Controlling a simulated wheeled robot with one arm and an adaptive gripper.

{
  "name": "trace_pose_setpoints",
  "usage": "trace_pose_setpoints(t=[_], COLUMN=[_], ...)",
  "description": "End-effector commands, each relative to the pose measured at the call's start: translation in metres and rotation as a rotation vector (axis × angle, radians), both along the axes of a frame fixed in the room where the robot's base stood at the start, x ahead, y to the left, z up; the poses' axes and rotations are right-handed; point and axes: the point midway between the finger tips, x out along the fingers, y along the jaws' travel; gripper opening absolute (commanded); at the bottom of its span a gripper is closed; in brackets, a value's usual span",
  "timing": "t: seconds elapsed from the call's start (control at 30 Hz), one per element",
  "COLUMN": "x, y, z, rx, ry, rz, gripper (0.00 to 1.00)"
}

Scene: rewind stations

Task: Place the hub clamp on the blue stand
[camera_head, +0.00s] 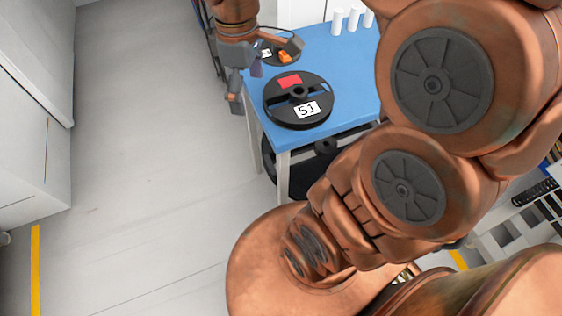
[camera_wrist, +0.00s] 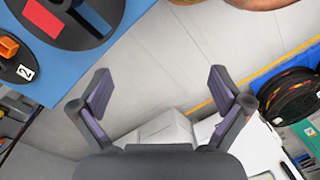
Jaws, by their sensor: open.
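My gripper (camera_head: 246,82) is open and empty, just off the left edge of the blue-topped table (camera_head: 346,78); in the wrist view its spread fingers (camera_wrist: 159,88) have only floor and distant white furniture between them. A small orange piece (camera_head: 285,57) sits on a small black disc by the table's left edge. It also shows at the left of the wrist view (camera_wrist: 8,47), beside a white "2" label. The orange piece may be the hub clamp, but I cannot tell for sure. No separate blue stand shows apart from this table.
A large black reel (camera_head: 273,111) with a red patch and a "51" label lies flat on the table. Several white cylinders (camera_head: 337,21) stand at the back. Another dark reel (camera_head: 325,147) is under the table. Grey floor (camera_head: 150,150) lies clear to the left.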

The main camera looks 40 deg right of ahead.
Motion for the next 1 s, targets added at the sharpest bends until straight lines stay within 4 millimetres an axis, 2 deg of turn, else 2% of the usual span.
trace_pose_setpoints(t=[0.03,0.2,0.3,0.43,0.6,1.0], x=[-0.020,-0.079,-0.108,-0.134,-0.148,-0.149], y=[0.007,0.023,0.028,0.031,0.034,0.034], z=[-0.005,-0.025,-0.037,-0.049,-0.056,-0.052], rx=[-0.012,-0.051,-0.072,-0.094,-0.106,-0.107], ry=[0.010,0.047,0.063,0.074,0.082,0.083], rz=[-0.061,-0.312,-0.447,-0.582,-0.659,-0.664], gripper=[1.00,1.00,1.00,1.00,1.00,1.00])
